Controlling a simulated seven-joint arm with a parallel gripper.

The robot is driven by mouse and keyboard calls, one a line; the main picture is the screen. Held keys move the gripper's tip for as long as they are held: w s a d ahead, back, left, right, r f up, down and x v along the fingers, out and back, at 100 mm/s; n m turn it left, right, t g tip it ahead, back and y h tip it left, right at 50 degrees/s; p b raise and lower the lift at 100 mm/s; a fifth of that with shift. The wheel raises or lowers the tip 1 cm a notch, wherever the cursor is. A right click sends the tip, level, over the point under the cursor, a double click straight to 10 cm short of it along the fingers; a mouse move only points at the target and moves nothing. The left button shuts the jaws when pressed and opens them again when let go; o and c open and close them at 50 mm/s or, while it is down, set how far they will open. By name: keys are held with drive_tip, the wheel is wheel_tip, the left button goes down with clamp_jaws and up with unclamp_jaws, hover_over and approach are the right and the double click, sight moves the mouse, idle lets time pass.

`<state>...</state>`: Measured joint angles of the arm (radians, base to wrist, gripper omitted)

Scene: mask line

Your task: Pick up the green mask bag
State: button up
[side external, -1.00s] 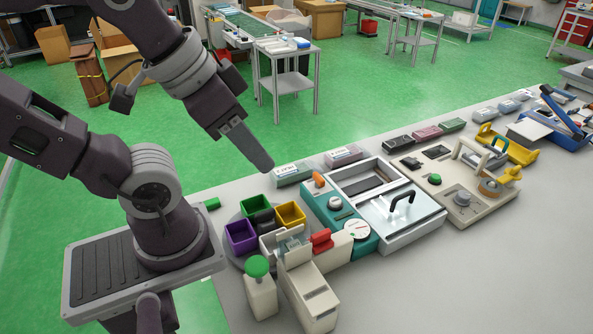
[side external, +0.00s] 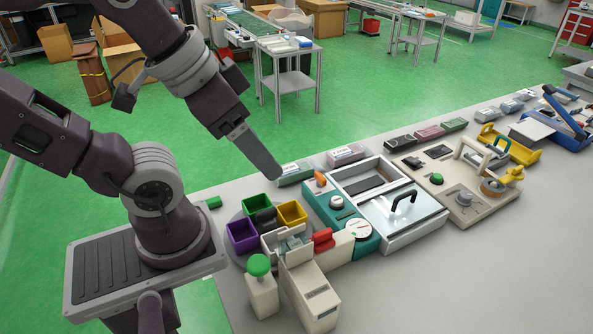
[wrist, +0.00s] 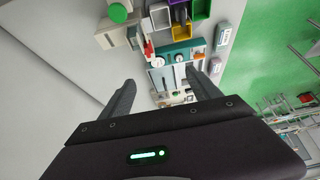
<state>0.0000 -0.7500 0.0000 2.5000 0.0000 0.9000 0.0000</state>
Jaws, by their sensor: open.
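Several flat bags lie along the far edge of the table. A grey-green bag with a white label (side external: 297,173) is nearest my gripper, and a darker green one (side external: 454,125) lies farther right; I cannot tell which is the green mask bag. My gripper (side external: 272,170) hangs near the labelled grey-green bag, apparently above the table, with one finger showing clearly there. In the wrist view my gripper (wrist: 162,78) has its two fingers wide apart with nothing held. A pale labelled bag (wrist: 223,36) lies right of the fingers there.
Purple (side external: 242,236), green and yellow (side external: 291,213) bins stand near my base. A teal unit with dials (side external: 340,215), a steel-lidded box (side external: 403,216) and a beige unit (side external: 460,185) fill the table's middle. The front right of the table is clear.

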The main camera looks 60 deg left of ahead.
drive_tip(key=y, duration=0.2)
hover_over(295, 169)
wheel_tip(295, 169, down, 15)
drive_tip(key=s+f, duration=0.1)
drive_tip(key=f, duration=0.1)
drive_tip(key=s+f+h, duration=0.1)
drive_tip(key=f, duration=0.1)
drive_tip(key=s+f+g+h, duration=0.1)
drive_tip(key=f, duration=0.1)
drive_tip(key=shift+s+f, duration=0.2)
drive_tip(key=shift+s, duration=0.2)
drive_tip(key=x, duration=0.5)
drive_tip(key=shift+w+f, duration=0.15)
drive_tip(key=shift+f, duration=0.1)
drive_tip(key=shift+w+f, duration=0.2)
drive_tip(key=shift+f, duration=0.1)
drive_tip(key=c, duration=1.4)
drive_tip(key=shift+r, duration=0.1)
